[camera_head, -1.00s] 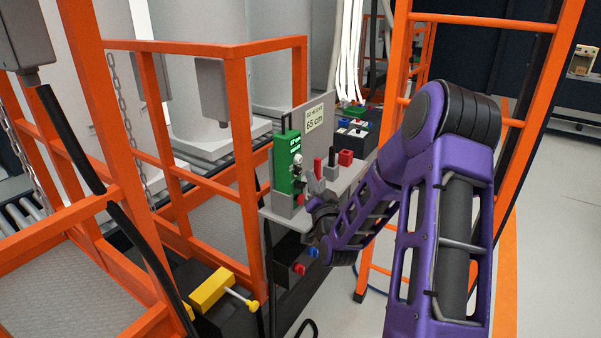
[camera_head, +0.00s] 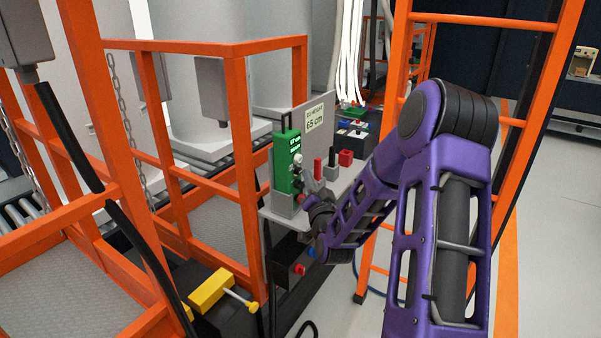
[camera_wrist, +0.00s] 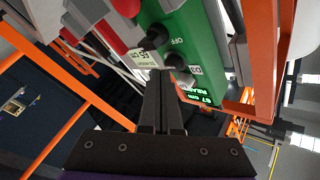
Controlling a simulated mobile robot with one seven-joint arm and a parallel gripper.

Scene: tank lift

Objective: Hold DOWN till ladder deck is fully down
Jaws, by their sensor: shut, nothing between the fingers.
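The green control box (camera_head: 287,162) stands upright on the grey shelf beside the railing. In the wrist view the green control box (camera_wrist: 195,25) fills the upper right, with a black knob (camera_wrist: 154,36) marked OFF, another dark knob and a lit display (camera_wrist: 207,99) that seems to read 67 cm. My gripper (camera_wrist: 163,75) is shut and empty, its tips close to the lower dark knob; contact cannot be told. An orange-railed deck with grey tread plate (camera_head: 50,275) is at lower left.
A red block (camera_head: 346,158) and small levers share the shelf. A yellow block (camera_head: 210,290) sits low by the railing. An orange ladder frame (camera_head: 403,85) stands behind my arm; open floor lies right.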

